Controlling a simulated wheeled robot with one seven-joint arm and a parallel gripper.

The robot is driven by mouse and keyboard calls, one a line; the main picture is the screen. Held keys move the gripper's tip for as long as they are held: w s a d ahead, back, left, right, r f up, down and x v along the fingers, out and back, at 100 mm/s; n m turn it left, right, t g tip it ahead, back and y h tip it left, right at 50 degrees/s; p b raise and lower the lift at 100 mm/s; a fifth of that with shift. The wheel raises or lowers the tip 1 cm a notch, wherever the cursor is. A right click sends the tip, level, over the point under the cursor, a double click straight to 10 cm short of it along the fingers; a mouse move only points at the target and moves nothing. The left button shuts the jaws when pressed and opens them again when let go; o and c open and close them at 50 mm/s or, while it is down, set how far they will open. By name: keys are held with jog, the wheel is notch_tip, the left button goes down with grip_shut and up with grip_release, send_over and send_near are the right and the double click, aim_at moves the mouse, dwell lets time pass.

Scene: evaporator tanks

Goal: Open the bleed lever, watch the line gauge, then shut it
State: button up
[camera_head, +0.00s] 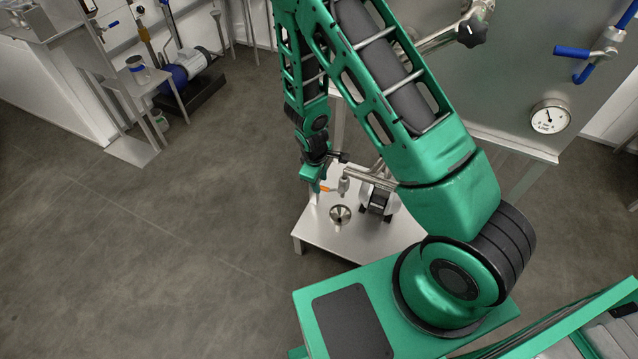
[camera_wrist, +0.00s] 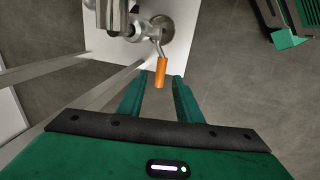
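The bleed lever is a short orange handle (camera_wrist: 161,72) on a thin metal stem from a steel valve fitting (camera_wrist: 153,27). The orange handle also shows in the head view (camera_head: 326,188), beside my gripper (camera_head: 316,178). In the wrist view my gripper (camera_wrist: 158,82) is open. Its two green fingers stand on either side of the handle's lower end, with a gap on each side. A round white gauge (camera_head: 550,117) sits on the tank front at right, its needle pointing roughly upward; its small lettering is hard to read.
A steel funnel-like drain (camera_head: 340,214) is on the low steel stand (camera_head: 365,243) below the fitting. A blue-handled valve (camera_head: 590,50) and a black knob (camera_head: 471,33) are on the tank (camera_head: 510,85). A blue pump (camera_head: 188,70) stands at back left. The floor at left is clear.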

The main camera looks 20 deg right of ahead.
jog(key=shift+w+d+f, duration=0.1)
jog(key=shift+d+f, duration=0.05)
jog(key=shift+f, duration=0.75)
grip_shut()
